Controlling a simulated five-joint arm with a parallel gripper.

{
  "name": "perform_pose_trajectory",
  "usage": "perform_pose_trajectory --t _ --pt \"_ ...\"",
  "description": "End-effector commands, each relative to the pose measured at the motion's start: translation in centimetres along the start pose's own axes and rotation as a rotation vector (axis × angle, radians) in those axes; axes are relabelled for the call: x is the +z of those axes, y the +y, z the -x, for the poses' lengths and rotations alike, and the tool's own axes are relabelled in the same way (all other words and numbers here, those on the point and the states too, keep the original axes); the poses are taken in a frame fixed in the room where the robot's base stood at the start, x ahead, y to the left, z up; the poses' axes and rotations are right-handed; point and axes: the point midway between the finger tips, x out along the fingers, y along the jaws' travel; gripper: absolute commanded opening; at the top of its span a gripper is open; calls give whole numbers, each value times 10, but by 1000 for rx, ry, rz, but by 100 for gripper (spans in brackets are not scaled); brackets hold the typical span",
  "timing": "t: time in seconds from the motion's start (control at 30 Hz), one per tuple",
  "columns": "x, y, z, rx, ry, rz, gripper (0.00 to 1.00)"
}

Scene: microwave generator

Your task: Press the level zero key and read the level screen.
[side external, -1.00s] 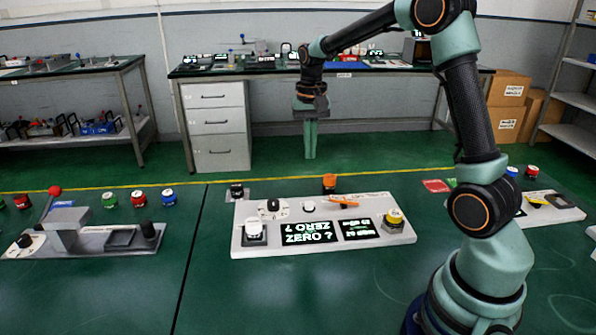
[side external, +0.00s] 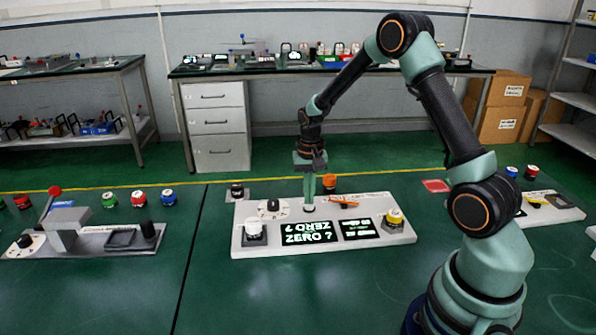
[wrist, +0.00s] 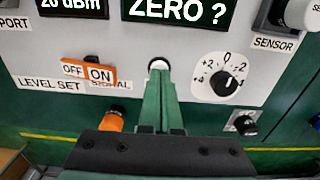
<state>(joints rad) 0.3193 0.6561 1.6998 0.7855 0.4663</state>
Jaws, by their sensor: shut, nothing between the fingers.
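The white panel (side external: 270,248) lies on the green table. My gripper (side external: 309,204) points straight down at a small white round key (side external: 309,210) near the panel's middle. Its fingers are shut and empty. In the wrist view my fingertips (wrist: 159,74) overlap the lower part of the white key (wrist: 158,63); I cannot tell whether they touch it. The key's label is not visible. The larger screen (side external: 309,233) is lit and reads "ZERO ?", also in the wrist view (wrist: 178,10). The smaller screen (wrist: 73,7) shows "20 dBm", cut off at the top.
Around the key are an orange OFF/ON switch (wrist: 88,72), a numbered dial (wrist: 227,84), an orange knob (side external: 329,183), a white button (side external: 254,228) and a yellow knob (side external: 395,217). Another grey device (side external: 90,240) stands at left. Bare table lies in front.

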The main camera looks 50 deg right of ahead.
Motion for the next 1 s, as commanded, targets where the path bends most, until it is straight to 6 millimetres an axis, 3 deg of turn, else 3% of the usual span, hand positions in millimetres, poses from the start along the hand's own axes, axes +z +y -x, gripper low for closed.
perform_pose_trajectory --t 0.3,0.57,0.87,1.0 --pt "0 0 -1 0 -1 0 0" --pt "1 0 -24 2 -3 0 0" --pt "2 1 -24 3 -5 0 0" --pt "1 0 -14 0 -1 0 0"
